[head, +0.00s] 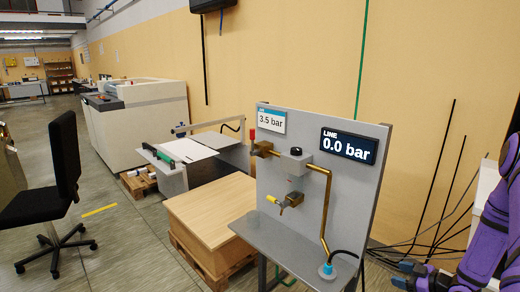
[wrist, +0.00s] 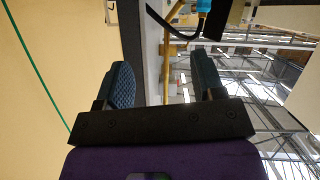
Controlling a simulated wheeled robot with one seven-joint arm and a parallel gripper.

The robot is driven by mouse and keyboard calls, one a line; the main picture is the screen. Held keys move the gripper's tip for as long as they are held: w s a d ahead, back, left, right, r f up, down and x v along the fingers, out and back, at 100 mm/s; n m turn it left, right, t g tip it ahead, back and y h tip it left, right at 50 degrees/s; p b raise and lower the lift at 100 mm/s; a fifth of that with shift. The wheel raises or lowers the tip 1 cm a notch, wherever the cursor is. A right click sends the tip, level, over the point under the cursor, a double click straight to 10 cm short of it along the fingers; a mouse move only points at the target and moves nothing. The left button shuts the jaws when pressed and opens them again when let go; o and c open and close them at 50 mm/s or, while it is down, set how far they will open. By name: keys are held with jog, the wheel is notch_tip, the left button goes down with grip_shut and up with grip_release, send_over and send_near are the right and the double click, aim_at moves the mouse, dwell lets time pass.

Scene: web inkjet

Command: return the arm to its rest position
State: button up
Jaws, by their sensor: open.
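My purple arm (head: 492,225) is at the right edge in the head view, partly cut off by the frame. My gripper (head: 403,275) is low at the right, to the right of the grey test panel (head: 345,190) and apart from it. In the wrist view my gripper (wrist: 164,82) is open, with two dark textured fingers spread wide and nothing between them. Behind the fingers are the panel's edge, a brass pipe and a blue fitting (wrist: 204,5).
The panel carries a "3.5 bar" label (head: 271,121), a "LINE 0.0 bar" display (head: 348,146), a yellow-handled valve (head: 273,199) and a brass pipe (head: 327,205). Thin dark rods and cables (head: 435,215) stand by the wall near my arm. A wooden-topped pallet stack (head: 215,208) is left of the panel.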

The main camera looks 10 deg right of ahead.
jog(key=w+r+g+h, duration=0.1)
jog(key=w+r+h, duration=0.25)
jog(key=r, duration=0.55)
jog(key=w+r+g+h, duration=0.1)
jog(key=w+r+h, duration=0.25)
jog(key=r, duration=0.65)
jog(key=s+a+r+m+h, duration=0.1)
jog(key=a+r+m+h, duration=0.1)
jog(key=r, duration=0.6)
jog(key=s+a+r+m+h, duration=0.1)
jog(key=s+a+r+m, duration=0.15)
jog(key=r, duration=0.55)
jog(key=s+a+r+m+g, duration=0.1)
jog(key=s+a+r, duration=0.3)
jog(key=s, duration=0.5)
jog(key=s+a+r+m+g+y, duration=0.1)
jog(key=s+a+r+m, duration=0.1)
jog(key=s+a+r, duration=0.3)
jog(key=s+a+r+m+g+y, duration=0.1)
jog(key=s+a+r, duration=0.3)
jog(key=s+a, duration=0.6)
jog(key=s+g, duration=0.1)
jog(key=s, duration=0.3)
jog(key=shift+s+a+r, duration=0.3)
jog(key=shift+s+a, duration=0.05)
